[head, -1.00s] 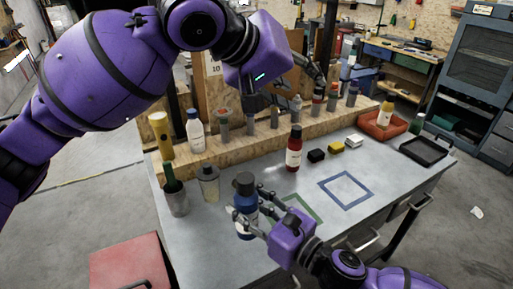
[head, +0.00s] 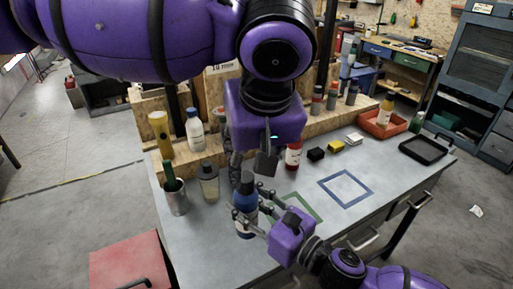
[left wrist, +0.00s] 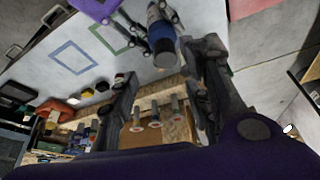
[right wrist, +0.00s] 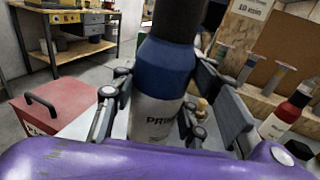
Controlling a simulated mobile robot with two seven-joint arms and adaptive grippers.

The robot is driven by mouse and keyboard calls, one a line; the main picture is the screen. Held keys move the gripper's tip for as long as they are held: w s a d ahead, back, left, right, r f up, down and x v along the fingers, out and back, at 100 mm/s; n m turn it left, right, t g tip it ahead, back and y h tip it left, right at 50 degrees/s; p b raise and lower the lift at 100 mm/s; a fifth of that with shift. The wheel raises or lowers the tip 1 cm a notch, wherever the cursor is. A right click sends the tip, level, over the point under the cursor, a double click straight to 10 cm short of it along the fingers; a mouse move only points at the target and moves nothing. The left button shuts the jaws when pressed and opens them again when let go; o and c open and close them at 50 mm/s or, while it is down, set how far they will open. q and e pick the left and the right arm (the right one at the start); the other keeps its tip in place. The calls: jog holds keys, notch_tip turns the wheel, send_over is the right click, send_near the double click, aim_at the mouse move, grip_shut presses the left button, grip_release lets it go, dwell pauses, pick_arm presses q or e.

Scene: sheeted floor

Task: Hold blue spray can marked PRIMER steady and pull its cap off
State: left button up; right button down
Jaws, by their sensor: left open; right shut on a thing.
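The blue spray can (head: 245,218) stands upright on the bench, its label partly readable as "PRI" in the right wrist view (right wrist: 155,112). Its dark cap (head: 245,184) is on top. My right gripper (head: 256,214) is shut around the can's body from the right. My left gripper (head: 252,162) is open and empty, pointing down just above and behind the cap. In the left wrist view, the can (left wrist: 158,18) and its cap (left wrist: 164,52) show beyond the open fingers.
Blue and green squares mark clear bench at right.

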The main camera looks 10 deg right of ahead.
aim_at(251, 178)
pick_arm(q)
jog(key=x, duration=0.8)
jog(key=shift+w+f, duration=0.2)
jog(key=shift+f, duration=0.05)
jog(key=shift+c, duration=0.5)
jog(key=shift+d, duration=0.1)
grip_shut()
jog(key=shift+r, duration=0.1)
jog(key=shift+r, duration=1.05)
